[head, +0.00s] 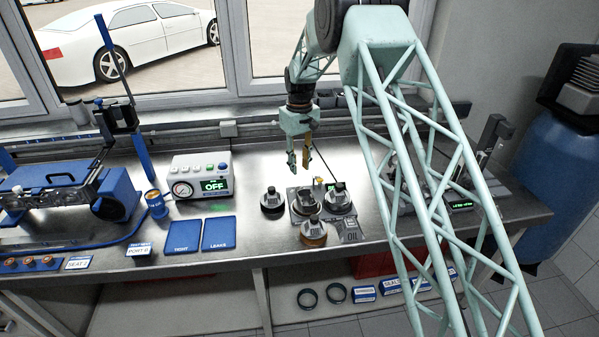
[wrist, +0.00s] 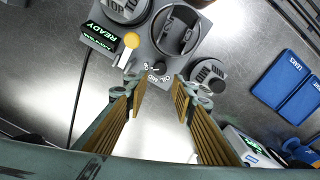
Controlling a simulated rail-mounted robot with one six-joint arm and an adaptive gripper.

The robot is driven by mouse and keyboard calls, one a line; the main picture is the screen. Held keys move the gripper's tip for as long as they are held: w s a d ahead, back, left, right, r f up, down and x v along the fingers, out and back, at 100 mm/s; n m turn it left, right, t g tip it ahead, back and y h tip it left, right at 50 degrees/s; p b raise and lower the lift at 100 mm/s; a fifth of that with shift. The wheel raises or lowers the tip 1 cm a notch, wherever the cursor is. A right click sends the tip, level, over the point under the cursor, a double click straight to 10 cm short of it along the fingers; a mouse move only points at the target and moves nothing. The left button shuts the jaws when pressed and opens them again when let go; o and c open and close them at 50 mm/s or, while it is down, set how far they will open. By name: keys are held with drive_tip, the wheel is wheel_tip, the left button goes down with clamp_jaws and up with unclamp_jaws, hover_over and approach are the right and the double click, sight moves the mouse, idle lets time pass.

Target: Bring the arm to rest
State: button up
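My gripper (head: 300,166) hangs from the mint-green lattice arm above the steel workbench, pointing down. In the wrist view my gripper (wrist: 159,100) shows two ribbed brass-coloured finger pads spread apart with nothing between them. Below it is a grey station (head: 325,213) with round dark-topped pieces; it also shows in the wrist view (wrist: 160,62), with a small screen reading READY (wrist: 101,37) and a yellow knob. The gripper is apart from these pieces.
A gauge box reading OFF (head: 203,177) stands left of the station, behind two blue pads, TIGHT (head: 185,236) and LEAKS (head: 219,233). A blue fixture (head: 75,208) fills the left end of the workbench (head: 262,259). A blue tank (head: 545,180) stands at right.

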drive_tip(key=shift+r, duration=0.4)
